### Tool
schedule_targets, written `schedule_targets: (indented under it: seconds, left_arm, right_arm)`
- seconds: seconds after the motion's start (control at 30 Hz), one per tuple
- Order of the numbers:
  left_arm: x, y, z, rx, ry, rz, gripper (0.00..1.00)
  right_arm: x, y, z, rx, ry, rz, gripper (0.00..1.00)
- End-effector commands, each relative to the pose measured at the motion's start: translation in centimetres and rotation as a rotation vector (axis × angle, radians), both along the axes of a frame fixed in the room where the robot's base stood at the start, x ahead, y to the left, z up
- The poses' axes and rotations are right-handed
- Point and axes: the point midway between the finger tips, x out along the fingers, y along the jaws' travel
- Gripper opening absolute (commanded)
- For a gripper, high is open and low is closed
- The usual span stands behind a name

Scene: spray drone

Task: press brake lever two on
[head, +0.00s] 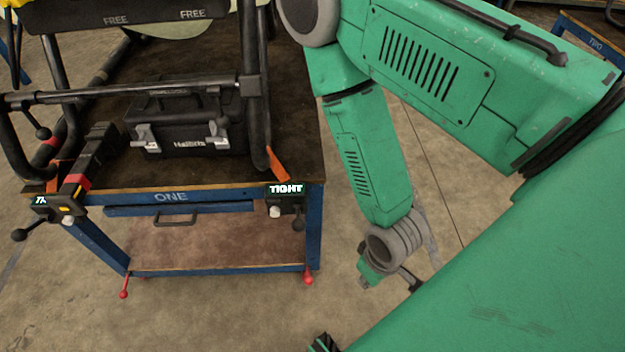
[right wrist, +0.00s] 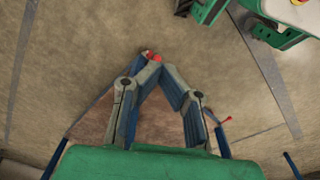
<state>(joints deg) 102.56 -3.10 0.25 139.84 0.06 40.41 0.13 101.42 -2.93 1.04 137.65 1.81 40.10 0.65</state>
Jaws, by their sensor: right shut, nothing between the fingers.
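The cart marked ONE (head: 171,197) has two small red brake levers low at its legs in the head view. One red lever (head: 124,293) is at the front left leg and the other red lever (head: 308,275) is at the front right leg. I cannot tell which is lever two. My right gripper (right wrist: 151,60) is shut and empty in the right wrist view. Red shows right at its fingertips; I cannot tell whether it touches them. Another red lever (right wrist: 225,120) is to the right, beside a blue leg. My left gripper is out of view.
A black toolbox (head: 185,125) and a black tubular frame (head: 256,90) are on the cart top. A TIGHT label (head: 286,189) marks a clamp at its front right corner. A lower shelf (head: 205,245) is bare. Concrete floor is open around the cart's front.

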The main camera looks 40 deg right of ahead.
Motion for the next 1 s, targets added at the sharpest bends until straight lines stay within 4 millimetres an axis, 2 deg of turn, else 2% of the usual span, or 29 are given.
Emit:
schedule_targets:
  seconds: [0.03, 0.17, 0.2, 0.3, 0.43, 0.53, 0.63, 1.0]
  left_arm:
    - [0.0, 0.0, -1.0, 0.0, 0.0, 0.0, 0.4]
    - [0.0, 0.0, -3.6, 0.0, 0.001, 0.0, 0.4]
    - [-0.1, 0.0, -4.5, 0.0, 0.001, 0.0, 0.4]
    - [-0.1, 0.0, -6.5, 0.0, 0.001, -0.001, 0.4]
    - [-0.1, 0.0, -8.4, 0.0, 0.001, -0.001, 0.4]
    - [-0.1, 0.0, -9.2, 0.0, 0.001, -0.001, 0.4]
    - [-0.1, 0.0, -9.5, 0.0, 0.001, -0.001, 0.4]
    - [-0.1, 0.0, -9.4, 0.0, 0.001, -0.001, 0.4]
  right_arm:
    - [1.2, 0.2, -2.4, 0.003, -0.013, -0.037, 0.0]
    - [5.7, 0.9, -9.7, 0.01, -0.06, -0.212, 0.0]
    - [7.3, 1.2, -12.2, 0.015, -0.075, -0.282, 0.0]
    - [11.2, 1.5, -17.7, 0.031, -0.109, -0.464, 0.0]
    - [15.2, 1.4, -22.8, 0.057, -0.143, -0.67, 0.0]
    - [17.3, 1.2, -25.1, 0.075, -0.159, -0.779, 0.0]
    - [18.4, 1.0, -26.2, 0.087, -0.167, -0.843, 0.0]
    - [18.9, 0.9, -26.4, 0.09, -0.171, -0.861, 0.0]
